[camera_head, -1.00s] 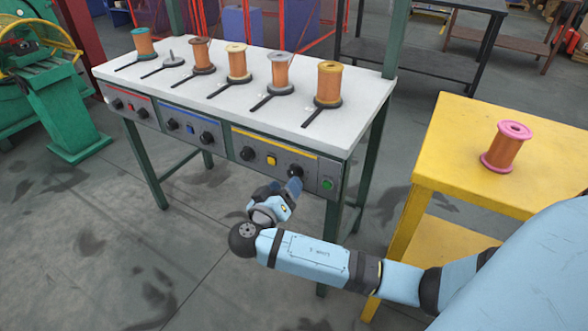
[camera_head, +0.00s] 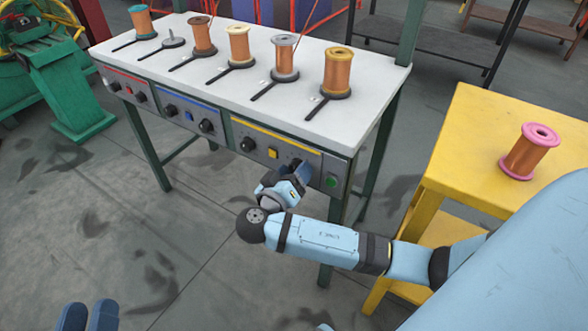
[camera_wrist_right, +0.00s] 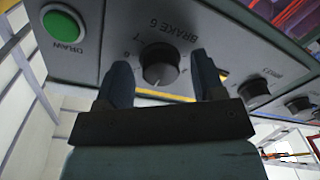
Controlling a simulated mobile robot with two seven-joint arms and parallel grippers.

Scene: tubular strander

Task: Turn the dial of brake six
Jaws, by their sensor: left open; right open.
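The black brake six dial (camera_wrist_right: 160,64) sits on the grey front panel under the label "BRAKE 6" in the right wrist view. Its pale pointer mark faces the lower edge of that picture. My right gripper (camera_wrist_right: 161,72) is open, with one finger on each side of the dial and visible gaps to it. In the head view the right gripper (camera_head: 303,174) is at the right end of the panel and partly covers the dial (camera_head: 294,163). My left gripper (camera_head: 88,316) is open and empty at the bottom left, far from the panel.
Copper spools stand on the white bench top (camera_head: 215,90). A yellow table (camera_head: 470,130) with a pink-flanged spool (camera_head: 529,152) stands right.

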